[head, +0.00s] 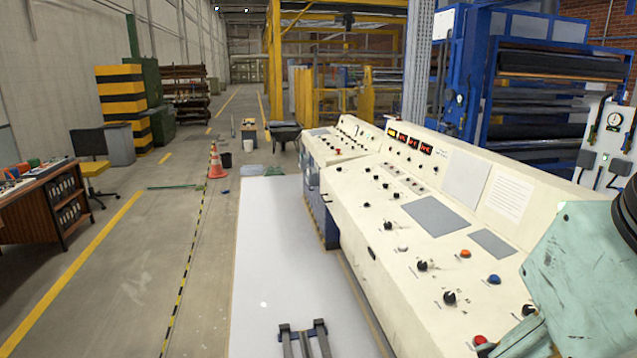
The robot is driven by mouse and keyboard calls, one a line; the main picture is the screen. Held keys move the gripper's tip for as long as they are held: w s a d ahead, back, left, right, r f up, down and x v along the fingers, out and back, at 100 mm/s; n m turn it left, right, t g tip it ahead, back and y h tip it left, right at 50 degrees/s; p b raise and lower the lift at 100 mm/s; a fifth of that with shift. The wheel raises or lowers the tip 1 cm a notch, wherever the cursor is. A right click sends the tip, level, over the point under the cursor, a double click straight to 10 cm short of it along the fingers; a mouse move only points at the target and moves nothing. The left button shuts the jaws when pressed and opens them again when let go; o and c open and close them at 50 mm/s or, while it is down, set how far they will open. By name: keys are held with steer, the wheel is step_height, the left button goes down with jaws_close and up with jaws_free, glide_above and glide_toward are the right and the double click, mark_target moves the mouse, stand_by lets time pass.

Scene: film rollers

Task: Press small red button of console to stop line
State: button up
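The cream console (375,220) runs from the lower right toward the middle of the head view, with a sloped top of knobs, buttons and grey panels. A red button (480,341) sits at its near end, by the bottom edge of the picture. An orange-red button (465,254) and a blue button (494,279) lie farther up the top. A small red button (338,151) shows on the far section. A teal part of my arm (585,275) covers the lower right, close to the near red button.
Lit red displays (409,140) stand on the console's back panel. Blue roller machinery (545,80) is behind it. A pale floor strip (280,240) lies clear left of the console. An orange cone (216,163) and a wooden desk (45,205) stand farther left.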

jaws_close()
stand_by(1.4)
